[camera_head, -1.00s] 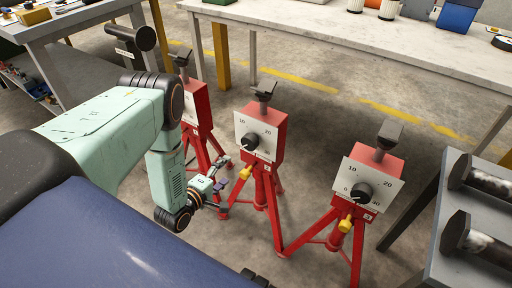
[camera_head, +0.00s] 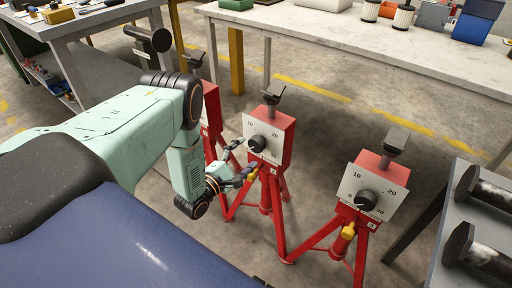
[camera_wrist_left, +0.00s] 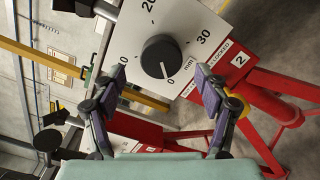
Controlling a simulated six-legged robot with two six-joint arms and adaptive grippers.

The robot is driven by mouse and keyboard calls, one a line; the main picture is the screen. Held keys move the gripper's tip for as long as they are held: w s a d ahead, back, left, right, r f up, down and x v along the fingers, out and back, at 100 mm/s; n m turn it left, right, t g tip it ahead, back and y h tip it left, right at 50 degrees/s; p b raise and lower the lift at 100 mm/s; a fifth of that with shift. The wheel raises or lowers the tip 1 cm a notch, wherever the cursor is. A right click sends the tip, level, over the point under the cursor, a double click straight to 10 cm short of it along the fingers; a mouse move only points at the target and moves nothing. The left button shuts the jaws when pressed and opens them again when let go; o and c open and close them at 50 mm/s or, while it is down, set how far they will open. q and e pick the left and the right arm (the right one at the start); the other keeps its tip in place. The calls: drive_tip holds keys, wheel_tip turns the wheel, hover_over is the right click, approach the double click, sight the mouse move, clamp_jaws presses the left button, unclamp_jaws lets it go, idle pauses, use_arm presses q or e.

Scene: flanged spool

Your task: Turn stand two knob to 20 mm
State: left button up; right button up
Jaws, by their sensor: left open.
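My left gripper (camera_head: 244,160) is open in front of the plate. In the left wrist view its two fingers (camera_wrist_left: 160,76) are spread on either side of the knob, apart from it. My right gripper is not seen.
A similar red stand (camera_head: 373,165) with a dial is to the right, and another (camera_head: 210,105) is partly hidden behind my left arm. A yellow handle (camera_head: 252,173) sticks out below stand two's plate. A grey bench (camera_head: 483,270) holds dark-ended cylinders at right.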

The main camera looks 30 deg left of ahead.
sight(254, 147)
use_arm(q)
drive_tip(key=w, duration=0.2)
drive_tip(key=w+b, duration=0.1)
drive_tip(key=w, duration=0.1)
drive_tip(key=shift+d+f, duration=0.15)
drive_tip(key=shift+w+d, duration=0.1)
drive_tip(key=shift+w, duration=0.55)
drive_tip(key=shift+c, duration=0.5)
drive_tip(key=c, duration=1.1)
